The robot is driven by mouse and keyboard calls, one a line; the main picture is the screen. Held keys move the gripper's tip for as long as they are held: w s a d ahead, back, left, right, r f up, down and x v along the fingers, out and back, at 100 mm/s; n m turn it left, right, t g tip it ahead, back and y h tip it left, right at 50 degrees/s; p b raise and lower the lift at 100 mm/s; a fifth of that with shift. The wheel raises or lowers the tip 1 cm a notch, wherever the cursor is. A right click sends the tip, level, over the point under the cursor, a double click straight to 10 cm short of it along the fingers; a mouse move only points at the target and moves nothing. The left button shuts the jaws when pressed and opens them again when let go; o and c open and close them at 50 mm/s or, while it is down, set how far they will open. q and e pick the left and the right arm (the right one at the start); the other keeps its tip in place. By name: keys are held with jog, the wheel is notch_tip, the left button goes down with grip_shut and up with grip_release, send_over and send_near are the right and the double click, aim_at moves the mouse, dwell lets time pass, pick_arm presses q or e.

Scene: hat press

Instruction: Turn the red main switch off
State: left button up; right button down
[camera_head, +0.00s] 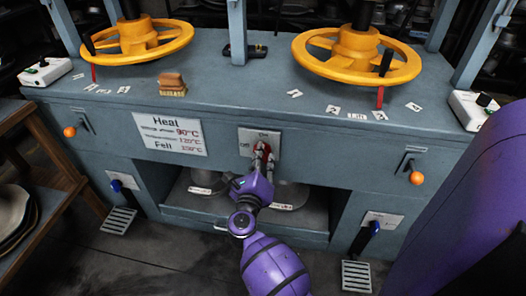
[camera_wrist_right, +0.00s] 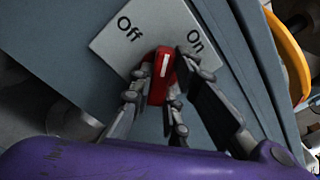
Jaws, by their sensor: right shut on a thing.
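The red main switch (camera_wrist_right: 162,78) sits on a light plate (camera_wrist_right: 108,42) marked Off and On. In the wrist view its red handle, with a white line, points between the two words. In the head view the switch (camera_head: 262,149) is at the middle of the press front, partly hidden by my fingers. My right gripper (camera_head: 263,158) is shut on the red handle, with one finger on each side of it. It also shows in the wrist view (camera_wrist_right: 162,68). My left gripper is not in view.
Two yellow handwheels (camera_head: 137,38) and (camera_head: 356,55) stand on the grey press top. Levers with orange knobs (camera_head: 69,132) and (camera_head: 416,178) stick out at both sides. A heat sign (camera_head: 169,133) is left of the switch. A wooden shelf (camera_head: 50,180) stands at the left.

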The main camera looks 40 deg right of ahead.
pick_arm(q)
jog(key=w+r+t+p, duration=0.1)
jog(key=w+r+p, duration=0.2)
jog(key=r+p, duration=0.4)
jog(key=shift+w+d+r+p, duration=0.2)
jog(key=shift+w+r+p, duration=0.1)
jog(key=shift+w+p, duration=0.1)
pick_arm(e)
jog(key=n, duration=1)
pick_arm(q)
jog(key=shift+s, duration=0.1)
pick_arm(e)
jog(key=shift+n, duration=0.3)
jog(key=c, duration=1.7)
grip_release()
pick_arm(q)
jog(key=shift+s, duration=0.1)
pick_arm(e)
jog(key=v, duration=1.2)
